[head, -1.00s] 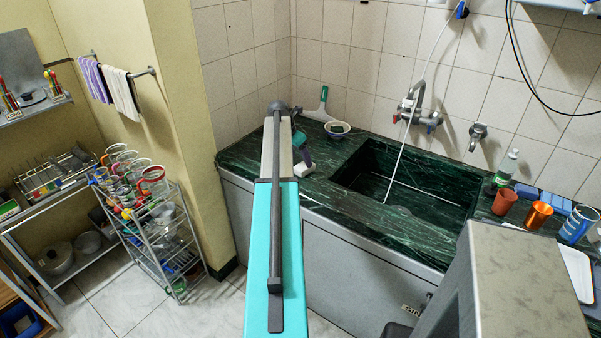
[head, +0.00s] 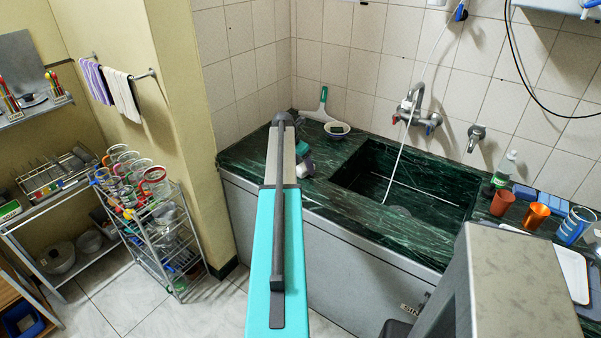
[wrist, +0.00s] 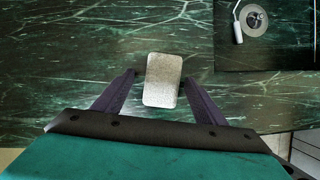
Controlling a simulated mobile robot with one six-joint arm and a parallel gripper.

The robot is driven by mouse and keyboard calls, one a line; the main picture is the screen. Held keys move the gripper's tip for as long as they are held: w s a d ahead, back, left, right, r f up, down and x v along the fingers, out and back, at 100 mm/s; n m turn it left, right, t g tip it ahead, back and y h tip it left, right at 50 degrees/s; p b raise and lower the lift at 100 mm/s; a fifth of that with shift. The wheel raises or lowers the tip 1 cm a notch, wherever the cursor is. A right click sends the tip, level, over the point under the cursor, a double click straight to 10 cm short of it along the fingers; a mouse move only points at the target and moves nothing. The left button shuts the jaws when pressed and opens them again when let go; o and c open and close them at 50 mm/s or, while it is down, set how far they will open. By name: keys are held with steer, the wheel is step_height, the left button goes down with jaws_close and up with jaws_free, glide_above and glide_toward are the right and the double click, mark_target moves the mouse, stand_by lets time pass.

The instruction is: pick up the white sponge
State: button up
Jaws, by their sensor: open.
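The white sponge (wrist: 162,80) lies on the dark green marble counter, seen from above in the wrist view. It is a pale, speckled rounded block. My gripper (wrist: 159,78) is open, with one dark finger on each side of the sponge. A narrow gap shows between each fingertip and the sponge, and nothing is gripped. I cannot tell how high the fingers are above the counter. In the head view my arm and gripper (head: 304,160) cover most of that spot, and the sponge is hard to make out there.
The sink basin (head: 400,185) opens to the right of my gripper, with its drain (wrist: 254,20) at the wrist view's upper right. Cups (head: 536,216) stand far right. Counter around the sponge is clear.

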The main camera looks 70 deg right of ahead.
steer(key=shift+s+d+f, duration=0.1)
steer(key=shift+d+f, duration=0.05)
steer(key=shift+f, duration=0.35)
steer(key=c, duration=1.1)
